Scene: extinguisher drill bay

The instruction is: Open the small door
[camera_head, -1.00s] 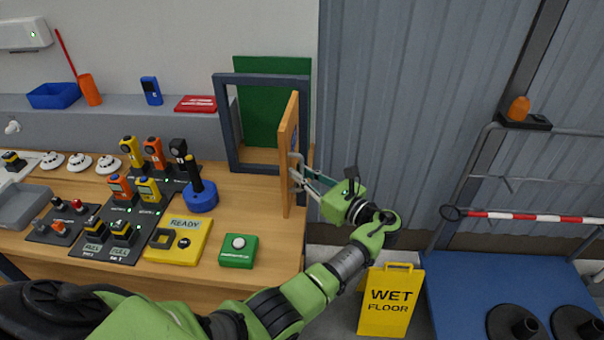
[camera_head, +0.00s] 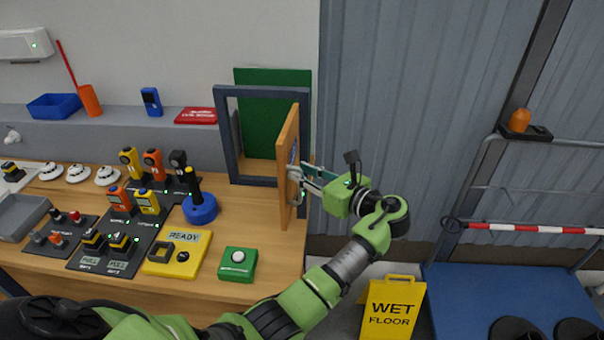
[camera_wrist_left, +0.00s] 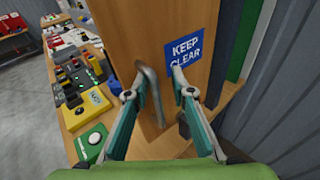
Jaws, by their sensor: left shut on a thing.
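The small door (camera_head: 288,165) is a wooden panel standing open, swung out toward me from a dark blue-grey frame (camera_head: 232,140) on the bench. In the left wrist view the door (camera_wrist_left: 150,40) fills the upper middle and carries a blue "KEEP CLEAR" sign (camera_wrist_left: 186,48). A grey bar handle (camera_wrist_left: 150,85) is on its face. My left gripper (camera_head: 302,178) reaches the door from the right and is shut on the handle; its two fingers (camera_wrist_left: 157,95) show either side of it in the wrist view. My right gripper is not in view.
A green panel (camera_head: 270,112) stands behind the frame. Left on the bench are a blue round base with a black stick (camera_head: 200,208), a yellow READY box (camera_head: 178,253) and a green button box (camera_head: 238,264). A yellow wet-floor sign (camera_head: 392,307) stands below my left arm.

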